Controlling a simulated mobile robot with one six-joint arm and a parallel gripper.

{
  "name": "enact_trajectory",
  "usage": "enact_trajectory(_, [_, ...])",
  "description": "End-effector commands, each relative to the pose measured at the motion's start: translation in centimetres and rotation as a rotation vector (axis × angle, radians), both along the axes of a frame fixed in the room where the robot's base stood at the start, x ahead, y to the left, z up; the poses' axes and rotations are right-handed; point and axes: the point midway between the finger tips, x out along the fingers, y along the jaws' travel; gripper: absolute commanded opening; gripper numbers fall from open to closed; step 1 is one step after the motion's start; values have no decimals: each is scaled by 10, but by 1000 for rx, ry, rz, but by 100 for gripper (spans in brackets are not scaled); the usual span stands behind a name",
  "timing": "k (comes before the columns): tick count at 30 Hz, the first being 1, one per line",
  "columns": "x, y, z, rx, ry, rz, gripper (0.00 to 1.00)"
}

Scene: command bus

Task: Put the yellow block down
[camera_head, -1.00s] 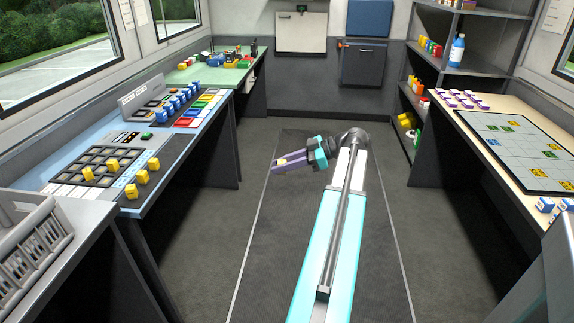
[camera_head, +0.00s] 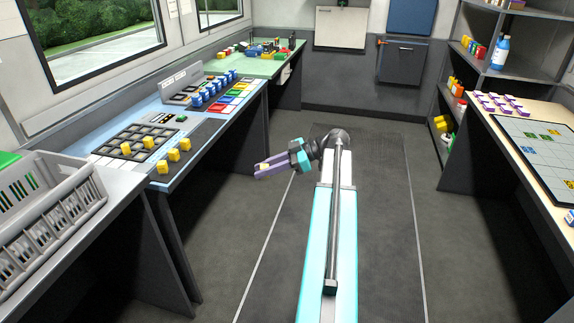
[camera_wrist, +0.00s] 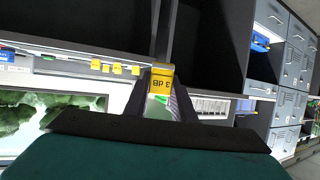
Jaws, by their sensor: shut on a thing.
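My gripper (camera_head: 262,168) is over the aisle floor, to the right of the blue console desk and apart from it. It is shut on a yellow block (camera_wrist: 162,80), which carries dark lettering reading "3 dB" in the wrist view.
A grey wire basket (camera_head: 50,205) stands on the grey table at the left. Blue pieces and coloured tiles (camera_head: 228,97) lie farther along the desk. A right-hand table holds a gridded board (camera_head: 540,150). The aisle floor (camera_head: 375,230) is clear.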

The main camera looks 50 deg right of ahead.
Motion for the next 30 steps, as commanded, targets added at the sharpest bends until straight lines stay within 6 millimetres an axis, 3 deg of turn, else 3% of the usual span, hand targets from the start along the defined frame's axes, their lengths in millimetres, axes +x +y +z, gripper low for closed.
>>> enact_trajectory(1, [10,18,-2,0,0,24,1])
enact_trajectory(15, [73,154,-22,1,0,182,1])
enact_trajectory(30, [105,308,-45,-1,-1,281,1])
